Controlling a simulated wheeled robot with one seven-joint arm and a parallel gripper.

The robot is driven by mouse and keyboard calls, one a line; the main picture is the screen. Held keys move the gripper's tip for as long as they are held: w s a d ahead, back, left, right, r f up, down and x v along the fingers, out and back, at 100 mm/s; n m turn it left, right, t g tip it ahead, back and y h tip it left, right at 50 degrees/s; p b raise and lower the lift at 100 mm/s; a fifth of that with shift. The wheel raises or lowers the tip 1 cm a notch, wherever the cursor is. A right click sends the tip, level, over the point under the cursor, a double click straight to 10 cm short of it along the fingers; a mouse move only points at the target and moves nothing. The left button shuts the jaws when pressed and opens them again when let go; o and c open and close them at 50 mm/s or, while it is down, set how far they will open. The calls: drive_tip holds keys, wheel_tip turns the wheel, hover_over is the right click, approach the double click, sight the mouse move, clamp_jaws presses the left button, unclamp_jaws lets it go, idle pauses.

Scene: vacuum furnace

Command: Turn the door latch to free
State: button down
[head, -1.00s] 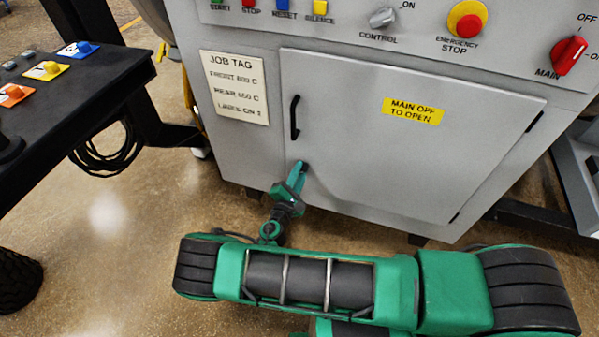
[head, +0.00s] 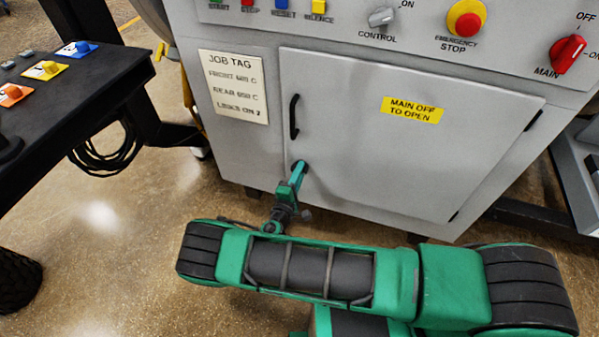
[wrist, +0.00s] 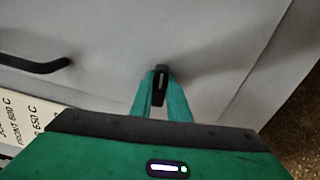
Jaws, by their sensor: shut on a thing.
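The grey cabinet door (head: 390,150) is closed and carries a black handle (head: 294,117) near its left edge. Below the handle, my green gripper (head: 299,167) reaches the door's lower left. In the wrist view my gripper (wrist: 161,75) has its two fingers shut on the dark door latch (wrist: 160,88), one finger on each side of it. The latch is mostly hidden by the fingers in the head view. The black handle also shows at the left of the wrist view (wrist: 35,66).
A yellow "MAIN OFF TO OPEN" label (head: 412,109) is on the door. The red MAIN switch (head: 567,53) and the emergency stop (head: 467,20) are on the panel above. A job tag (head: 234,87) is left of the door. A dark table (head: 75,105) stands at left.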

drive_tip(key=shift+f, duration=0.1)
drive_tip(key=c, duration=1.7)
unclamp_jaws()
drive_tip(key=shift+s, duration=0.1)
drive_tip(key=v, duration=1)
drive_tip(key=shift+s+a, duration=0.2)
drive_tip(key=shift+s, duration=0.05)
